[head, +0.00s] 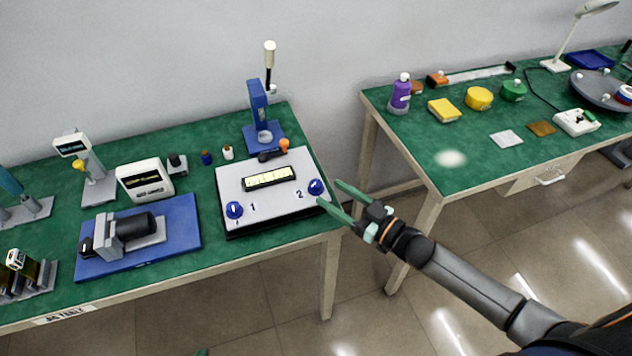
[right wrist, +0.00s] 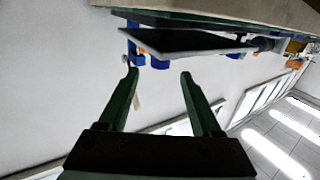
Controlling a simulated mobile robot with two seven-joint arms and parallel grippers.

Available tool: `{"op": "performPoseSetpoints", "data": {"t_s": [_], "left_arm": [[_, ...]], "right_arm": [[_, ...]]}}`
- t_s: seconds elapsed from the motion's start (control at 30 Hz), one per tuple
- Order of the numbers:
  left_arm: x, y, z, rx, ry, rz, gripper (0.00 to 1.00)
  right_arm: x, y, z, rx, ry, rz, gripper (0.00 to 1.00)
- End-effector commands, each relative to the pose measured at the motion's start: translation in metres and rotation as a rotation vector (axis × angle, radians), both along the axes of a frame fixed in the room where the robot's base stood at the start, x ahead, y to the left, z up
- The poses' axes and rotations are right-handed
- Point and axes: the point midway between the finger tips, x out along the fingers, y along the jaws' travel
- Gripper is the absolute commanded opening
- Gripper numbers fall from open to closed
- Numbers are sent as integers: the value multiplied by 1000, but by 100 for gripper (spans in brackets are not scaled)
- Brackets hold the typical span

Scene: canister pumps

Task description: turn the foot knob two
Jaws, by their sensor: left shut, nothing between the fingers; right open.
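The grey panel (head: 275,205) lies on the green table. The blue knob beside its printed 2 (head: 316,187) is at the panel's right side. The other blue knob (head: 234,210) is beside the 1. My right gripper (head: 329,193) is open and empty at the panel's right edge, its fingertips just right of knob 2. Contact cannot be told. In the right wrist view, a blue knob (right wrist: 160,63) shows ahead between the open fingers, with the panel seen upside down. Only a green tip of my left gripper (head: 201,352) shows at the bottom edge; it is shut and empty.
A blue stand (head: 257,105) and an orange-tipped lever (head: 284,145) are behind the panel. A blue board with a motor-like pump (head: 125,233) and a white display (head: 145,180) are to the left. A floor gap separates the second table (head: 455,165) on the right.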

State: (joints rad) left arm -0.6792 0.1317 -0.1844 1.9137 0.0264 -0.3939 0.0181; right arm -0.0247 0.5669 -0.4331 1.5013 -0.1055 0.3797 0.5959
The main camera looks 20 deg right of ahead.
Motion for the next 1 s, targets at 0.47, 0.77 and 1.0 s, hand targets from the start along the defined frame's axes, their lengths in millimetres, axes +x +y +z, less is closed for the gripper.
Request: {"op": "performPoseSetpoints", "data": {"t_s": [0.47,0.77,1.0], "left_arm": [[1,0,0,0,-1,0,0],[1,0,0,0,-2,0,0],[1,0,1,0,-2,0,0]], "right_arm": [[50,31,0,-1,0,-1,66],[50,32,0,-1,1,0,65],[50,32,0,-1,1,-1,38]]}}
